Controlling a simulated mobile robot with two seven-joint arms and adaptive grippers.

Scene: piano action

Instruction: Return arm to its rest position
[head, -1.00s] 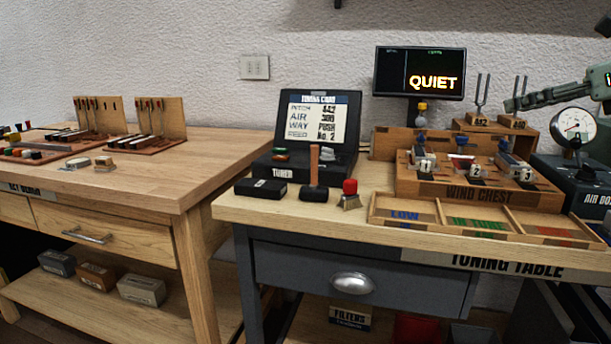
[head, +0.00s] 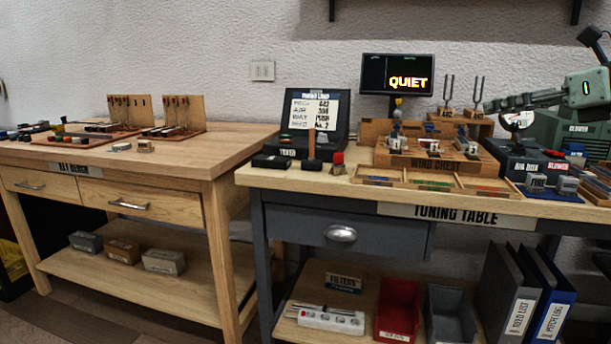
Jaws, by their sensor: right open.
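My right arm comes in from the right edge, and its gripper (head: 490,105) hangs above the back right of the tuning table (head: 300,185). The fingers point left, near the right tuning fork (head: 478,92) in the picture. The gripper is open and I see nothing held in it. Whether its tips touch the fork's block is too small to tell. My left gripper is not in view.
The wind chest (head: 430,161), the air box (head: 520,165) and a green blower (head: 575,132) stand below and beside my right arm. A dark screen (head: 398,75) reads QUIET. A wooden workbench (head: 200,160) stands left. Folders (head: 510,290) and bins fill the lower shelf.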

